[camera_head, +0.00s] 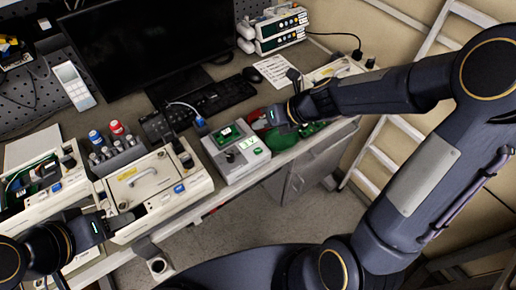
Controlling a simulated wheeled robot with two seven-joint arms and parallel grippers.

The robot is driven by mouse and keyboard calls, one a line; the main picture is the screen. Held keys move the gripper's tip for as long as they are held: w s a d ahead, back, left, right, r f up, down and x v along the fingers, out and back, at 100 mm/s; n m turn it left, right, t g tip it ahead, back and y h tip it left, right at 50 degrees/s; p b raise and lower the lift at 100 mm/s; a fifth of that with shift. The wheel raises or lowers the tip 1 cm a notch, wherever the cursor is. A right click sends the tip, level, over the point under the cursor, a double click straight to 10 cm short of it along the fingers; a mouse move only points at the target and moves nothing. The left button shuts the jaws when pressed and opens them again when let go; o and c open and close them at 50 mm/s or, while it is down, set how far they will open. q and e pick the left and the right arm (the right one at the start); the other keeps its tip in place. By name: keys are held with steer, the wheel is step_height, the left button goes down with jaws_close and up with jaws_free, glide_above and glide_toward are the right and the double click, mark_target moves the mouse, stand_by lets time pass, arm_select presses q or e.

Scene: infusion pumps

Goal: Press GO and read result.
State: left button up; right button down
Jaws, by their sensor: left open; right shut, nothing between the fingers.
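A pale grey tester box (238,170) stands at the front edge of the bench, with a small green part (225,134) at its back and a green button (258,151) on its right side. No GO label or result is readable at this size. My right gripper (260,118) is shut and empty, just behind and right of the tester, apart from the button as far as I can tell. My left gripper (118,217) is open and empty, at the front edge of an open pump housing at the left.
Open pump housings (127,192) line the left bench. Bottles (117,128), a keyboard (225,95), a monitor (150,40), a paper sheet (284,72) and stacked pumps (273,28) stand behind. Green and red items lie under my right arm. A ladder (408,128) leans at right.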

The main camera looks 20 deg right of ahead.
steer(key=b, duration=0.8)
glide_above(251, 150)
steer(key=s+d, duration=0.2)
steer(key=d, duration=0.1)
step_height(251, 150, down, 8)
steer(key=shift+a+r, duration=0.1)
steer(key=shift+r, duration=0.1)
steer(key=shift+f+b, duration=0.35)
steer(key=shift+f, duration=0.25)
steer(key=shift+f, duration=0.1)
stand_by(0.6)
steer(key=shift+f, duration=0.3)
steer(key=shift+f+b, duration=0.4)
steer(key=shift+b, duration=0.05)
stand_by(0.5)
stand_by(0.3)
steer(key=shift+r+p, duration=0.85)
steer(key=shift+p, duration=0.15)
